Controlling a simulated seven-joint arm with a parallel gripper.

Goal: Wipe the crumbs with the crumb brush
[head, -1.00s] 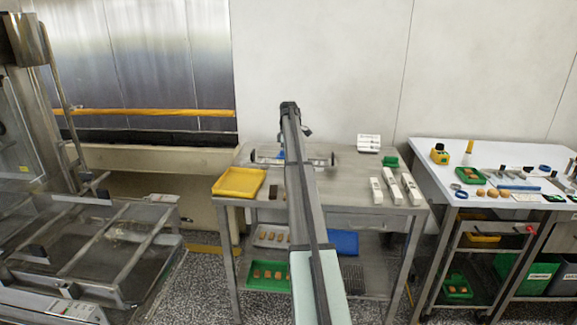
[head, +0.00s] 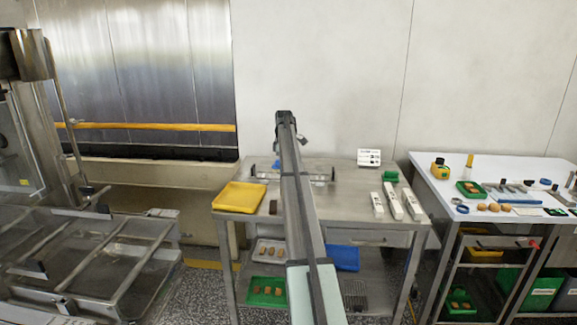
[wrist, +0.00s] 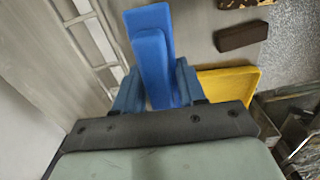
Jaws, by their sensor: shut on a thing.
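The crumb brush (wrist: 152,55) is a blue block with a long blue part, seen in the wrist view. My gripper (wrist: 158,75) is shut on it, with one bluish finger on each side. In the head view my arm hides most of the gripper, and a small bit of blue (head: 277,163) shows left of the arm, over the steel table (head: 345,205). A dark brown bar (wrist: 241,36) lies on the table near the brush, and a speckled brown piece (wrist: 245,3) is cut by the picture's top edge. I cannot make out separate crumbs.
A yellow tray (head: 240,197) sits at the table's left end. A clear-looking bar fixture (head: 318,173) stands at the back. A white table (head: 480,170) with small items stands farther right.

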